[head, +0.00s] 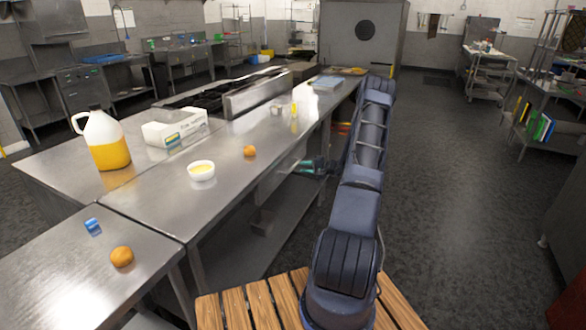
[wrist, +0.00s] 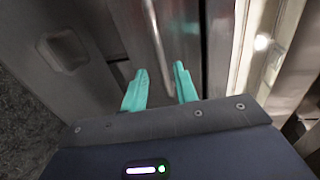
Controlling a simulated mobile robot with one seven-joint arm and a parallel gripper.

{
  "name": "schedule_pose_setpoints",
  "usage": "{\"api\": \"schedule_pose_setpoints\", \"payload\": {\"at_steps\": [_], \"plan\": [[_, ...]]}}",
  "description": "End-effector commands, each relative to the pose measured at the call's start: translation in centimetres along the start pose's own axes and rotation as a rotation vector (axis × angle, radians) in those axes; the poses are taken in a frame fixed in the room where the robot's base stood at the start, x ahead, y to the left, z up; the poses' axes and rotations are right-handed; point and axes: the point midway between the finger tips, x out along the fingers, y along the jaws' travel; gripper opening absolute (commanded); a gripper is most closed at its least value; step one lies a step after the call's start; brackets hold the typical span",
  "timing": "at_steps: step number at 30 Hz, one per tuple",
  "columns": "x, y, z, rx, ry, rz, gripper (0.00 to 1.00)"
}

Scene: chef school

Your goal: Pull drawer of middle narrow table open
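The middle narrow table (head: 262,130) is a long steel counter, and its drawer shows only in part under the top. In the wrist view a steel drawer front (wrist: 190,40) fills the upper middle, with a thin bar handle (wrist: 157,42) running up and down the picture. My gripper (head: 308,167) is at the table's right side, below the top's edge. Its teal fingers (wrist: 159,70) are apart, with the handle's lower end showing between them. I cannot tell whether they touch it. In the head view my arm partly hides this side.
A bowl (head: 201,171), an orange fruit (head: 249,151) and a jug (head: 108,145) stand on the counters. A wooden-slatted surface (head: 257,305) lies below my arm. The floor (head: 450,190) to the right is clear.

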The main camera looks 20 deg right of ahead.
Motion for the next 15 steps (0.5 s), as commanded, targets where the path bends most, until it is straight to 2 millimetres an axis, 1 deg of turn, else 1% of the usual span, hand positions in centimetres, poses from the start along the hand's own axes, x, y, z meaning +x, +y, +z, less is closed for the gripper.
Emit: {"api": "schedule_pose_setpoints", "payload": {"at_steps": [1, 6, 12, 15], "plan": [[1.1, 0.0, 0.0, -0.001, -0.002, 0.000, 0.29], [3.9, 0.0, 0.1, 0.000, -0.002, 0.000, 0.29], [6.2, 0.0, 0.0, -0.001, -0.001, 0.001, 0.29], [6.8, 0.0, 0.0, -0.001, 0.000, 0.001, 0.29]]}}
